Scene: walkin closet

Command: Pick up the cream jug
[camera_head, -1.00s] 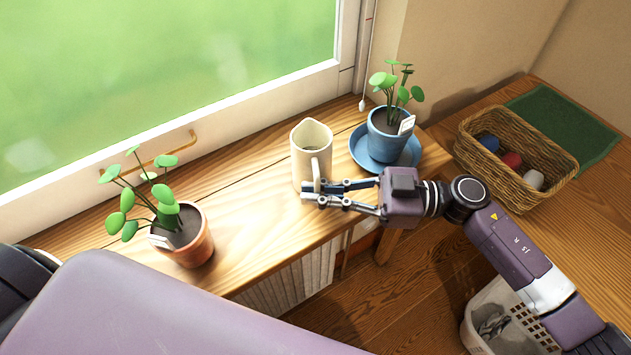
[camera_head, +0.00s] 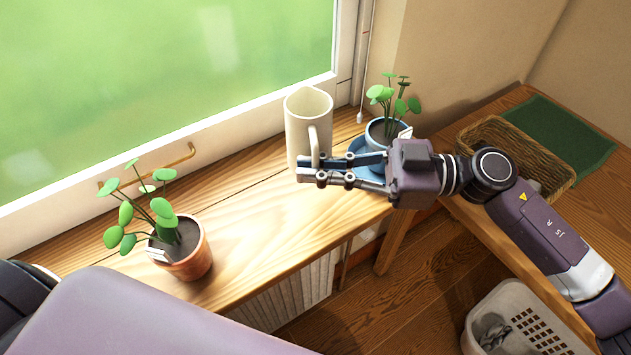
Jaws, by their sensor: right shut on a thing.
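The cream jug (camera_head: 302,128) is upright, with its handle facing my right gripper. My right gripper (camera_head: 312,171) is shut on the jug's handle, with its fingers across the handle's lower part. The jug appears to be held above the wooden sill, though its base is partly hidden by the fingers. My left gripper is not in view.
A blue pot with a plant (camera_head: 382,132) stands on a blue saucer just behind my right gripper. A terracotta pot (camera_head: 190,256) with a plant stands at the left on the sill (camera_head: 262,228). A wicker basket (camera_head: 487,133) and green mat (camera_head: 562,138) lie right. A white laundry basket (camera_head: 520,318) stands below.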

